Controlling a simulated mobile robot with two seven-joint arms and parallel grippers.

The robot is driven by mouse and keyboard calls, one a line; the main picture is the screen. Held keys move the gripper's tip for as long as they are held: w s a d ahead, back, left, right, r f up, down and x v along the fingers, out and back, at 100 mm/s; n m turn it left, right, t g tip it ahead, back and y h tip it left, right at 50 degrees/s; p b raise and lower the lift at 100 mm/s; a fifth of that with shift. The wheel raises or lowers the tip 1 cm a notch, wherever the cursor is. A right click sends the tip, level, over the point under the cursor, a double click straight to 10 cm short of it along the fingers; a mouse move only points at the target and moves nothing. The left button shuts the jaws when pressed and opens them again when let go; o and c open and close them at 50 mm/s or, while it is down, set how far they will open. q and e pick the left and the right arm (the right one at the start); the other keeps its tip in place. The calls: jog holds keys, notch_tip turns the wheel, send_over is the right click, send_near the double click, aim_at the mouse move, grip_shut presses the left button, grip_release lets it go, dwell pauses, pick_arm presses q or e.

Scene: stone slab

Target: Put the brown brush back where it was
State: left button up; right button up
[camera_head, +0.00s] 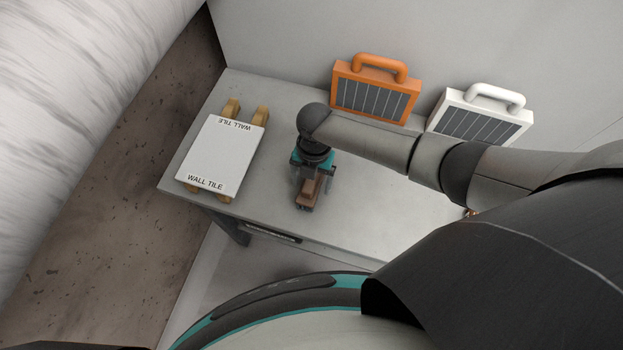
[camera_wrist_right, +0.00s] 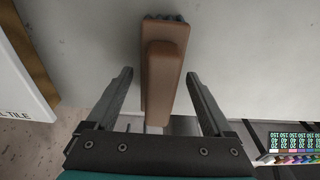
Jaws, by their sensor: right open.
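The brown brush (camera_head: 310,192) lies on the grey table near its front edge, just right of the wall tile box. It also shows in the right wrist view (camera_wrist_right: 160,75), with dark bristles at its far end. My right gripper (camera_head: 309,180) is over the brush, its jaws open. In the right wrist view the two fingers (camera_wrist_right: 158,75) stand apart on either side of the brush, with a gap on each side. My left gripper is not in view.
A white wall tile box (camera_head: 220,155) rests on wooden strips at the table's left. An orange case (camera_head: 375,90) and a white case (camera_head: 480,120) stand at the back against the wall. The tabletop (camera_head: 275,115) between them is partly clear.

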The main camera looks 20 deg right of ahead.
jog(key=r, duration=0.4)
jog(key=w+r+p, duration=0.1)
jog(key=r, duration=0.3)
jog(key=d+r+p, duration=0.1)
jog(key=r, duration=0.3)
jog(key=shift+w, duration=0.15)
jog(key=shift+a, duration=0.1)
